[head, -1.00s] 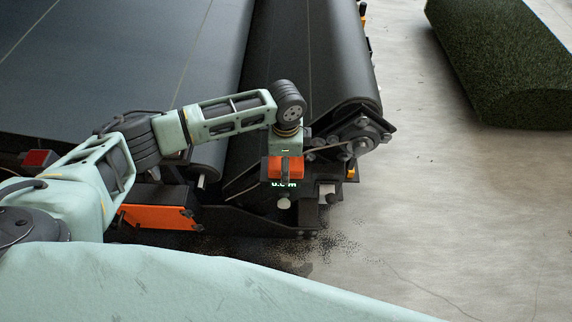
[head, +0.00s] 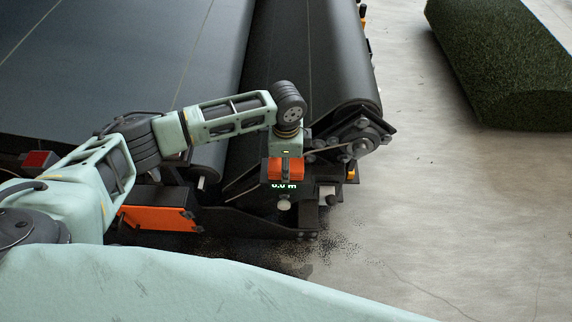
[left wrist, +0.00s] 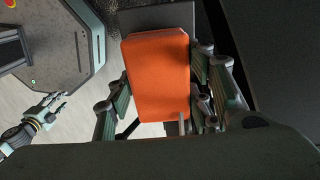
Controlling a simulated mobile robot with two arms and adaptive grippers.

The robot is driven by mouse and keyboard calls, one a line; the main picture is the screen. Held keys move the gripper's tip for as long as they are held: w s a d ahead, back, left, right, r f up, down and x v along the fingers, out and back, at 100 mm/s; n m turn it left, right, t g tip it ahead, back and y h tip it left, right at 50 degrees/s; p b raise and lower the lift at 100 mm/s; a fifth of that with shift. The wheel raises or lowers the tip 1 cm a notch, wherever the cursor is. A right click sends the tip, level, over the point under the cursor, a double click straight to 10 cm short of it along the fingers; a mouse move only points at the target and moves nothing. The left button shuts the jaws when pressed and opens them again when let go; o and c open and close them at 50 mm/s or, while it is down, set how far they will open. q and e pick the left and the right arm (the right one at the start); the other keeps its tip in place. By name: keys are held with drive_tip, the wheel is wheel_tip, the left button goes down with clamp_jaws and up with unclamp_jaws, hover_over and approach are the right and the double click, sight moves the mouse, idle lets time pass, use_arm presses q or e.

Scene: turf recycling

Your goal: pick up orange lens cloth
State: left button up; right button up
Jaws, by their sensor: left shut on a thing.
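The orange lens cloth (left wrist: 157,75) is a flat rounded rectangle in the left wrist view, between the fingers of my left gripper (left wrist: 165,105). My left gripper is shut on it. In the head view the cloth (head: 275,169) shows as an orange patch below the wrist, just above the green "0.0 m" display (head: 284,185). My left gripper (head: 286,170) is over the end of the black machine there. Whether the cloth still touches the machine is unclear. My right gripper is not clearly seen in the head view.
The black conveyor machine (head: 310,60) with its roller fills the upper left and middle. An orange panel (head: 157,218) is on its frame. A green turf roll (head: 505,65) lies at the upper right. Bare concrete floor (head: 440,200) is open at the right, with dark granules near the machine.

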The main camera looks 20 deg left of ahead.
use_arm(q)
drive_tip(key=shift+w+r, duration=0.1)
drive_tip(key=shift+r, duration=0.6)
wheel_tip(320, 180, up, 3)
drive_tip(key=shift+f, duration=0.1)
drive_tip(key=s+d+r, duration=0.6)
drive_tip(key=s+d, duration=0.1)
drive_tip(key=d, duration=0.2)
drive_tip(key=shift+d+r, duration=0.25)
drive_tip(key=shift+r, duration=0.15)
drive_tip(key=o, duration=0.6)
drive_tip(key=c, duration=0.5)
drive_tip(key=shift+o, duration=0.2)
drive_tip(key=shift+a, duration=0.1)
